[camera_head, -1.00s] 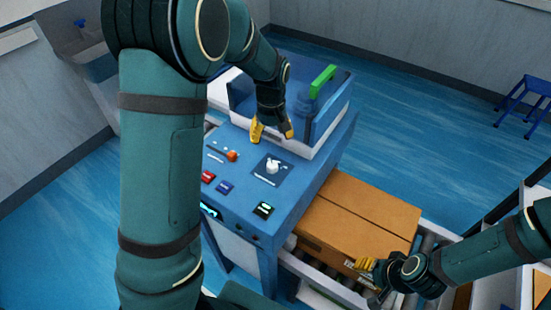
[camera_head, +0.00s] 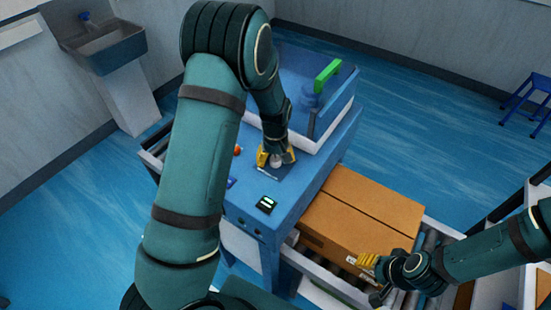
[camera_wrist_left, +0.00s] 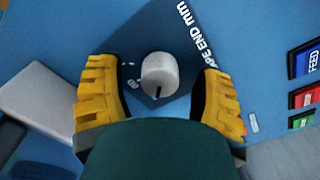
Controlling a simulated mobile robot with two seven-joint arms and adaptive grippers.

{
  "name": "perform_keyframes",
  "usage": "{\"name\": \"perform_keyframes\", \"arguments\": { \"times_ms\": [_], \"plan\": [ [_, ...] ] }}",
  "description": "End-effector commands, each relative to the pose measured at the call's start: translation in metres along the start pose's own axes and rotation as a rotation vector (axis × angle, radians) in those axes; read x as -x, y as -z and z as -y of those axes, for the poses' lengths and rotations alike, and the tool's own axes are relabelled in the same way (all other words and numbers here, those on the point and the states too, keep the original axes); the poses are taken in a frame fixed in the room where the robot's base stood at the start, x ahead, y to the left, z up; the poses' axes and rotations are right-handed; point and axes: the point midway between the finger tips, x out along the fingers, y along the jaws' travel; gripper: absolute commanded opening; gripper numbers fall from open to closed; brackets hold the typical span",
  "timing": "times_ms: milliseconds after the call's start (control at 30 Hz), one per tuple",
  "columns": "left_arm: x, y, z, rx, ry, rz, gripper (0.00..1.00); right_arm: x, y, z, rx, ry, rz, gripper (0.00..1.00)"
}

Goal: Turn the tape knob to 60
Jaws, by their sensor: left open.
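The tape knob (camera_wrist_left: 160,75) is a white round knob with a dark pointer mark, on a dark blue plate (camera_wrist_left: 175,30) lettered "APE END mm". In the left wrist view it sits between the two yellow fingers of my open left gripper (camera_wrist_left: 160,92), with a gap on each side. Its pointer mark faces the bottom of that view; most of the scale is hidden. In the head view my left gripper (camera_head: 276,160) is over the knob on the blue machine (camera_head: 300,190). My right gripper (camera_head: 370,275) is beside the cardboard box; its opening is unclear.
A cardboard box (camera_head: 365,210) lies on the roller conveyor (camera_head: 440,240) right of the machine. Blue, red and green buttons (camera_wrist_left: 305,95) are at the right in the wrist view. A hood with a green handle (camera_head: 327,73) stands behind the knob. A sink (camera_head: 105,45) is at far left.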

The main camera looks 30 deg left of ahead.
Motion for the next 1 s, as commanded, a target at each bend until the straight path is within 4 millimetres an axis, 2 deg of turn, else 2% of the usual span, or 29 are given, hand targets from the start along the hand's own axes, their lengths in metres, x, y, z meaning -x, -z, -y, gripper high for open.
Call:
{"name": "perform_keyframes", "arguments": {
  "times_ms": [133,267,300,333,667,1000],
  "plan": [
    [0.0002,0.0000,-0.0001,0.000,0.000,0.000,0.68,0.0000,0.0000,0.0000,0.000,0.000,0.000,0.47],
    [0.0004,0.0000,-0.0001,0.000,0.000,0.000,0.23,0.0000,0.0000,0.0000,0.000,0.000,0.000,0.47],
    [0.0004,0.0000,-0.0001,0.000,0.000,0.000,0.09,0.0000,0.0000,0.0000,0.000,0.000,0.000,0.47],
    [0.0004,0.0000,-0.0001,0.000,0.000,0.000,0.00,0.0000,0.0000,0.0000,0.000,0.000,0.000,0.47],
    [0.0003,0.0000,-0.0001,-0.029,-0.001,0.001,0.00,-0.0013,-0.0002,-0.0005,0.000,0.000,0.000,0.47],
    [-0.0005,0.0001,0.0000,-0.233,-0.002,0.000,0.00,-0.0091,-0.0015,-0.0037,-0.001,-0.001,-0.001,0.47]
  ]
}}
